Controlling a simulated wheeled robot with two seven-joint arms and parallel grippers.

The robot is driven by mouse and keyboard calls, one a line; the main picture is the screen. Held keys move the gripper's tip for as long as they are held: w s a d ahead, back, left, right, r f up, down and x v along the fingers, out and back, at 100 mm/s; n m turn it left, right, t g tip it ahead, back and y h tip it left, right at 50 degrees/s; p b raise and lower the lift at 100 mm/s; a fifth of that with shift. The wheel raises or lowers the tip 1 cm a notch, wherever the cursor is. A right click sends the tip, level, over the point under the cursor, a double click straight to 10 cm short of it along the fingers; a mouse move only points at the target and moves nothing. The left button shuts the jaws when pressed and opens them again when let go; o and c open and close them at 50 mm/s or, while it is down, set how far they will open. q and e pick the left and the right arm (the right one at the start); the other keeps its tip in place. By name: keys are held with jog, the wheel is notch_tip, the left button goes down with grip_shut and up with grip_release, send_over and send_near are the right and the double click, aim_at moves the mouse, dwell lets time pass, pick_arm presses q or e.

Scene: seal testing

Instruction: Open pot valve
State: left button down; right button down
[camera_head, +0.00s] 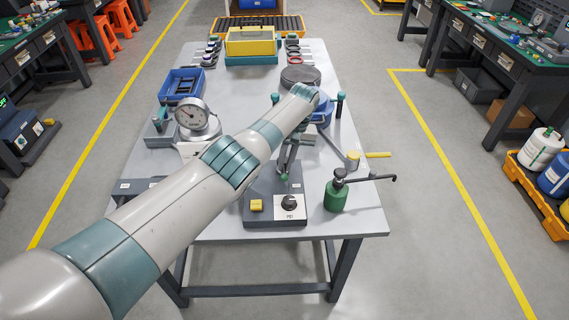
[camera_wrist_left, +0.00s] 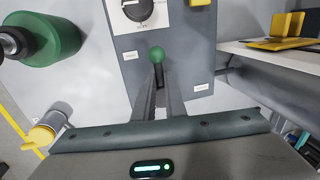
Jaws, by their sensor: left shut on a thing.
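My left gripper (camera_head: 286,168) points down over the grey control box (camera_head: 270,215) on the table. In the left wrist view its fingers (camera_wrist_left: 158,88) are shut on a lever with a green ball (camera_wrist_left: 157,54) at its tip. The ball also shows in the head view (camera_head: 284,177). The fingers cover most of the lever's stem. The box has a dark knob (camera_head: 290,202) and a yellow button (camera_head: 256,205). The blue pot (camera_head: 322,117) stands farther back with green-topped handles, partly hidden by my left arm. My right gripper is not in view.
A green bottle (camera_head: 336,196) with a long dark spout stands right of the box. A yellow-topped cylinder (camera_head: 352,160) is behind it. A pressure gauge (camera_head: 192,115) and a blue tray (camera_head: 182,84) stand on the left. The table's front right corner is bare.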

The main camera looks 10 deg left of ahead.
pick_arm(q)
jog(key=shift+w+r, duration=0.35)
jog(key=shift+r, duration=0.05)
jog(key=c, duration=1.9)
grip_release()
jog(key=shift+o, duration=0.5)
jog(key=shift+d+f, duration=0.1)
jog(key=shift+f, duration=0.15)
jog(key=shift+s, duration=0.1)
jog(key=shift+r, duration=0.6)
jog(key=d+r+b, duration=0.3)
jog(key=r, duration=1.3)
jog(key=shift+w+d+b, duration=0.15)
jog(key=shift+w+b, duration=0.15)
jog(key=shift+w, duration=0.1)
jog(key=shift+f, duration=0.15)
